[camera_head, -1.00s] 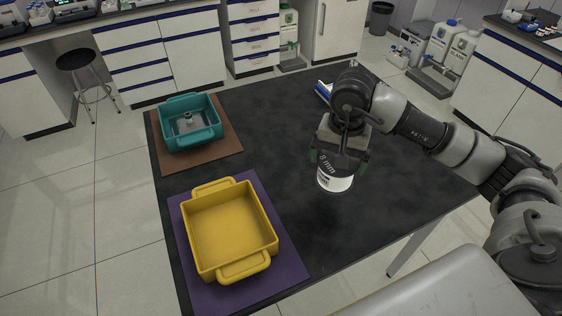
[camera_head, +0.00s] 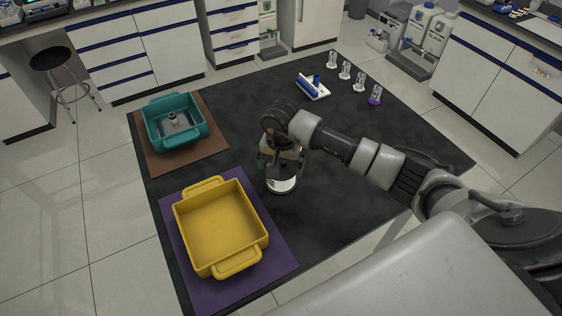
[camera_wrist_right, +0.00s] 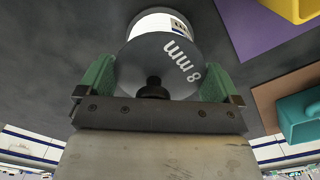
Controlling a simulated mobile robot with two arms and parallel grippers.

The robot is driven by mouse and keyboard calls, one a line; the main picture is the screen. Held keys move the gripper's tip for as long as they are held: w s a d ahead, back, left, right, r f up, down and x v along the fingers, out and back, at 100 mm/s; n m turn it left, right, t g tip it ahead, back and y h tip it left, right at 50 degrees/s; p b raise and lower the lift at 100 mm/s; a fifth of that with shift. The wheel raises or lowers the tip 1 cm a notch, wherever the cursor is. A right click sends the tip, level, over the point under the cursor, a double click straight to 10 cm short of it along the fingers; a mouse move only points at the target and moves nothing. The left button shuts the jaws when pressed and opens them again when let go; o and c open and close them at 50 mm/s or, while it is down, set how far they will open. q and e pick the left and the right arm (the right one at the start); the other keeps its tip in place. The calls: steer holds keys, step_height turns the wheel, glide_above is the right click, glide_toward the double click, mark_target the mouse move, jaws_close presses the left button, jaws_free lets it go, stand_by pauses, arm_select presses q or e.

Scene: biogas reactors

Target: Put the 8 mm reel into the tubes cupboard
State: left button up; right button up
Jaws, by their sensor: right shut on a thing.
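The 8 mm reel is a short cylinder with a white side and a dark grey end marked "8 mm". It shows in the right wrist view (camera_wrist_right: 160,62) and in the head view (camera_head: 281,185). My right gripper (camera_head: 282,166) is shut on it, with green finger pads on both sides in the right wrist view (camera_wrist_right: 155,80). The reel is over the black table (camera_head: 340,205), right of the yellow bin; I cannot tell whether it touches the table. My left gripper is out of view. No cupboard labelled for tubes can be made out.
A yellow bin (camera_head: 236,262) sits on a purple mat (camera_head: 178,290). A teal bin (camera_head: 180,145) holding a metal part sits on a brown mat (camera_head: 213,148). A blue-and-white rack (camera_head: 313,88) and several small clear items (camera_head: 345,70) stand at the back right. White cabinets line the room.

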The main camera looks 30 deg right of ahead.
steer(key=shift+f, duration=0.15)
steer(key=o, duration=0.7)
steer(key=shift+c, duration=0.2)
